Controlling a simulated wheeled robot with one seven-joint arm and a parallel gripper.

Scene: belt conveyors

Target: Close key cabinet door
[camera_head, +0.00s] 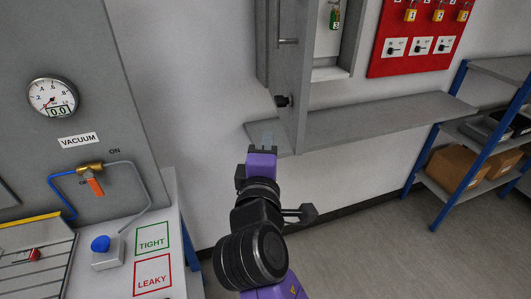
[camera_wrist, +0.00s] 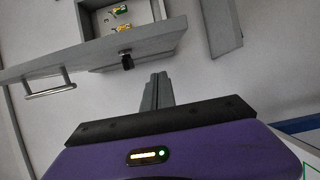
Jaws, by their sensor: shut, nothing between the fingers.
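The grey key cabinet (camera_head: 351,40) is on the wall at the top of the head view, with its door (camera_head: 294,75) swung open toward me. The door has a bar handle (camera_head: 288,41) and a dark knob (camera_head: 283,101). A green key tag (camera_head: 335,18) hangs inside. In the wrist view the door (camera_wrist: 95,52) crosses the upper left, with its handle (camera_wrist: 50,84) and dark lock (camera_wrist: 127,61), and the cabinet interior (camera_wrist: 116,17) lies behind it. My gripper (camera_head: 264,140) is shut and empty, below and left of the door in the head view; its fingers (camera_wrist: 157,92) appear apart from the door.
A grey shelf (camera_head: 400,114) runs along the wall under the cabinet. A red lock board (camera_head: 417,40) hangs to the right. A vacuum panel (camera_head: 60,140) and worktop stand at left. A blue-framed rack (camera_head: 478,150) with boxes stands at right. Some floor is clear.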

